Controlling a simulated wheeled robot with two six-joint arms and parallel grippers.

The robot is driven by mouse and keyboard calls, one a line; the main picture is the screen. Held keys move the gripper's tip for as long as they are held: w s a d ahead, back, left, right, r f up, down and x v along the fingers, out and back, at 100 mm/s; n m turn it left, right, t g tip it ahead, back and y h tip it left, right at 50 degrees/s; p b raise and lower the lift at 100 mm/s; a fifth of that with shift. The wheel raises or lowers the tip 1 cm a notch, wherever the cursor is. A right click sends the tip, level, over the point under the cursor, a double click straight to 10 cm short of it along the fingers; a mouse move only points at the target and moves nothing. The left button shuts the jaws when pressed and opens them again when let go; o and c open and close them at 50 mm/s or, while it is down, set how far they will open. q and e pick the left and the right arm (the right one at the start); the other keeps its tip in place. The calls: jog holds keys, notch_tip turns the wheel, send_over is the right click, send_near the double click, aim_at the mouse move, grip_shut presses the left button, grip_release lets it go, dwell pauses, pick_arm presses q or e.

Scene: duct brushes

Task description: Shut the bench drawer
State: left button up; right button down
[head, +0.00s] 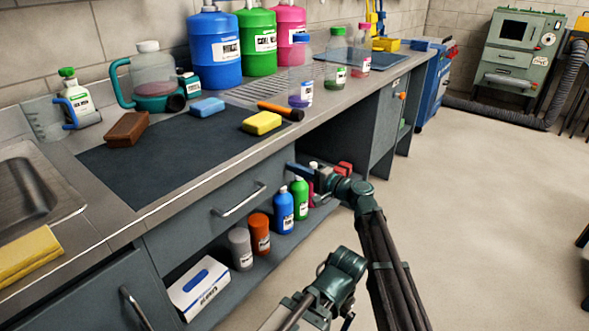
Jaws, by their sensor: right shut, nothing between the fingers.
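The bench drawer (205,222) has a grey front with a silver bar handle (240,200). Its front sits close under the counter edge in the head view, and I see no inside of the drawer. I cannot tell whether a small gap remains behind the front. My right gripper (300,172) is shut and empty. It is just off the right end of the drawer front, to the right of the handle and apart from it.
Several bottles (284,209) and a white box (199,287) stand on the open shelf below the drawer. The bench top holds a dark mat (165,165), a sponge (261,122), a brown block (127,129) and large drums (214,48). The floor (480,200) at right is clear.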

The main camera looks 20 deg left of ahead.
pick_arm(q)
jog(key=shift+w+d, duration=0.1)
jog(key=shift+d, duration=0.45)
pick_arm(e)
jog(key=v, duration=1.3)
jog(key=shift+d, duration=0.2)
jog(key=s+d+f+n+g+h, duration=0.35)
jog(key=s+d+f+h, duration=0.7)
jog(key=f, duration=0.55)
jog(key=s+d+f+g+h, duration=0.1)
jog(key=s+d+f+h, duration=0.1)
jog(key=s+d, duration=0.3)
jog(key=s+d+f+h, duration=0.2)
jog(key=d, duration=0.5)
jog(key=s+d+f+g+h, duration=0.1)
jog(key=s+d+f+h, duration=0.2)
jog(key=d, duration=0.4)
jog(key=s+a+r+n, duration=0.1)
jog(key=s+a+n, duration=0.45)
jog(key=a, duration=0.55)
pick_arm(q)
notch_tip(320, 180, up, 37)
jog(key=p, duration=3.7)
jog(key=shift+r, duration=0.2)
pick_arm(e)
notch_tip(320, 180, up, 38)
jog(key=m, duration=0.1)
jog(key=shift+s+f+g+h, duration=0.2)
jog(key=shift+s+g+h, duration=0.15)
jog(key=shift+s+g, duration=0.1)
